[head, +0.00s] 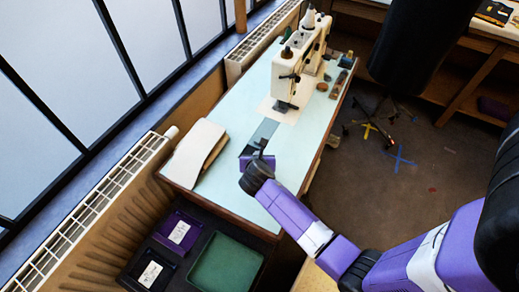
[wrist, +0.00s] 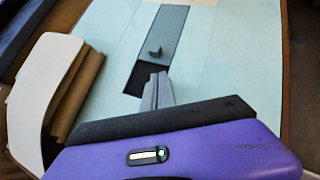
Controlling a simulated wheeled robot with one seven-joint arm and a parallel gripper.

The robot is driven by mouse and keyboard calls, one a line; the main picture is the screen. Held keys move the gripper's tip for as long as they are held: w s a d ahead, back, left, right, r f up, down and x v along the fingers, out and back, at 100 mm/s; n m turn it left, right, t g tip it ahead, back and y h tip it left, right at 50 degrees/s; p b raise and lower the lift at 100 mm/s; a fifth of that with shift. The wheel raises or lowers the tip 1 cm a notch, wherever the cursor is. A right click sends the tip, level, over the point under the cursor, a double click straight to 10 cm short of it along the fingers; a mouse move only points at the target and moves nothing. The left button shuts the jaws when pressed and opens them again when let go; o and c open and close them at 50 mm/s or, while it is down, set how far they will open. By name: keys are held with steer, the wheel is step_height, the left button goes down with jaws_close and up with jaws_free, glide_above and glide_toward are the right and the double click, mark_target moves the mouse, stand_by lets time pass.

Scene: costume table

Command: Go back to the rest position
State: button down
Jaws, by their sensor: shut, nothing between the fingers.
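My gripper (head: 262,150) is over the near end of the pale blue sewing table (head: 225,112), beside a dark grey strip (head: 264,132) set along the tabletop. In the wrist view my grey fingers (wrist: 157,88) are together and empty. They show in front of the dark opening at the strip's near end. The strip (wrist: 168,35) carries a small upright dark tab (wrist: 155,52) just beyond my fingertips. I cannot tell whether the fingertips touch anything.
A white sewing machine (head: 300,60) stands at the table's far end. Cream-topped brown boards (head: 195,150) lie at the left edge. A radiator (head: 85,205) lines the window wall. Open floor (head: 440,165) lies right.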

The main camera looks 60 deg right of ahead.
steer(key=v, duration=0.8)
steer(key=shift+w+a, duration=0.1)
